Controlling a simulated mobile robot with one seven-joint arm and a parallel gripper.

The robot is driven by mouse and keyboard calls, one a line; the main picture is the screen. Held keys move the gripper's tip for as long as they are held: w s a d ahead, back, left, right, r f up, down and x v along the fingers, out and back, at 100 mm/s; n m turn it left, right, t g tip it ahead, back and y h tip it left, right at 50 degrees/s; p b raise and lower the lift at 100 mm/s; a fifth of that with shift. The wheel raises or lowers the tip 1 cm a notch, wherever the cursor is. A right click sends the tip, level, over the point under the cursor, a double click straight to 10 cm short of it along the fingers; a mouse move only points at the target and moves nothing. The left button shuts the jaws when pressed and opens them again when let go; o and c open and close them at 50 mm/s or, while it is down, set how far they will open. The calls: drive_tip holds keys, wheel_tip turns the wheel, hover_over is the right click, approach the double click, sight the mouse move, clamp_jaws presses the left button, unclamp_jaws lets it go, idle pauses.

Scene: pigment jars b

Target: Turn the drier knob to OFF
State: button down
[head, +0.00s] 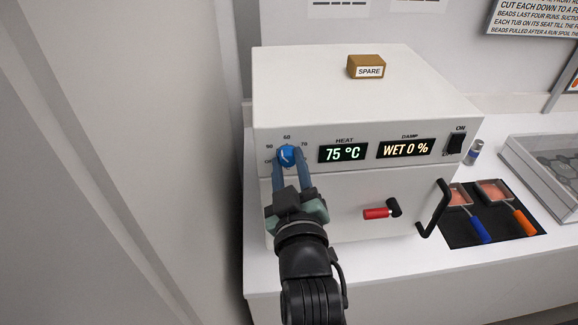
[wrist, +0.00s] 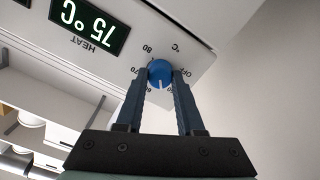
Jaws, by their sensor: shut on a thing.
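The drier (head: 340,85) is a white box on the counter. Its round blue knob (head: 286,154) is at the left of the front panel, and shows in the wrist view (wrist: 160,71). My gripper (head: 287,158) is shut on the knob, one blue finger on each side, also in the wrist view (wrist: 160,76). The wrist picture is upside down. There the knob's white mark points down, toward the top of the dial and away from the OFF label (wrist: 183,72). The heat display (head: 342,153) reads 75 °C. The damp display (head: 405,149) reads WET 0 %.
A black rocker switch (head: 455,144) sits at the panel's right. Below are a red-handled latch (head: 378,213) and a black door handle (head: 433,208). A SPARE block (head: 366,66) lies on top. A dark mat (head: 490,240) with two tools is at right. A wall stands close at left.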

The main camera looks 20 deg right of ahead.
drive_tip(key=n, duration=0.4)
drive_tip(key=shift+f+n+b, duration=0.15)
drive_tip(key=shift+n+b, duration=0.15)
drive_tip(key=shift+b, duration=0.05)
drive_tip(key=n, duration=0.3)
drive_tip(key=shift+n+b, duration=0.3)
drive_tip(key=shift+n, duration=0.1)
drive_tip(key=n, duration=0.4)
drive_tip(key=shift+b, duration=0.3)
drive_tip(key=shift+n, duration=2.1)
drive_tip(key=c, duration=0.5)
unclamp_jaws()
